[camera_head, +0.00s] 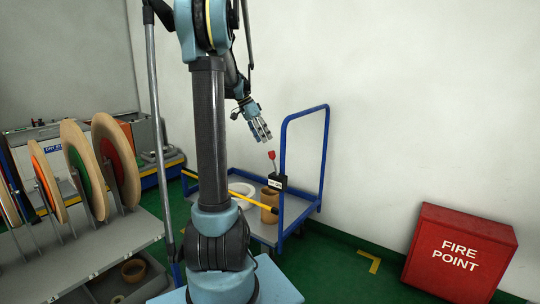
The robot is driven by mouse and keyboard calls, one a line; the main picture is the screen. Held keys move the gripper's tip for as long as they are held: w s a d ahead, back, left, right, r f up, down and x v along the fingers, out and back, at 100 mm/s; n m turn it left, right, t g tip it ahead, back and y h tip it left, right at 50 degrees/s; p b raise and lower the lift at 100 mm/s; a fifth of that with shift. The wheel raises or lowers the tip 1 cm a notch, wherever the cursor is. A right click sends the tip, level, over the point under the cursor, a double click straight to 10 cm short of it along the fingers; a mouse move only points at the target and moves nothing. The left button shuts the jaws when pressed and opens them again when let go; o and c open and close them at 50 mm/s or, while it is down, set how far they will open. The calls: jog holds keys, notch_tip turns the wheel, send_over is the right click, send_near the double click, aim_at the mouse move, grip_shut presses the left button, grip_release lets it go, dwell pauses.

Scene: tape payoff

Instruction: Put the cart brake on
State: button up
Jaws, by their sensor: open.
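The cart (317,208) has a blue tubular frame and a grey deck, and stands behind my arm near the white wall. A lever with a red knob (271,155) rises from a small black box with a white label (277,182) on the cart's near upright; this looks like the brake lever. The lever is near upright, tilted slightly left. My gripper (266,138) is open and empty, just above and slightly left of the red knob; I cannot tell the exact gap in depth. My arm hides part of the cart's left side.
On the cart deck are a brown cardboard core (269,203) and a white ring (242,190). A yellow bar (250,200) with a dark end crosses in front. A reel rack (110,243) stands at left.

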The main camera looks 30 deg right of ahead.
aim_at(271, 152)
jog(key=x, duration=0.9)
jog(key=shift+f, duration=0.1)
grip_shut()
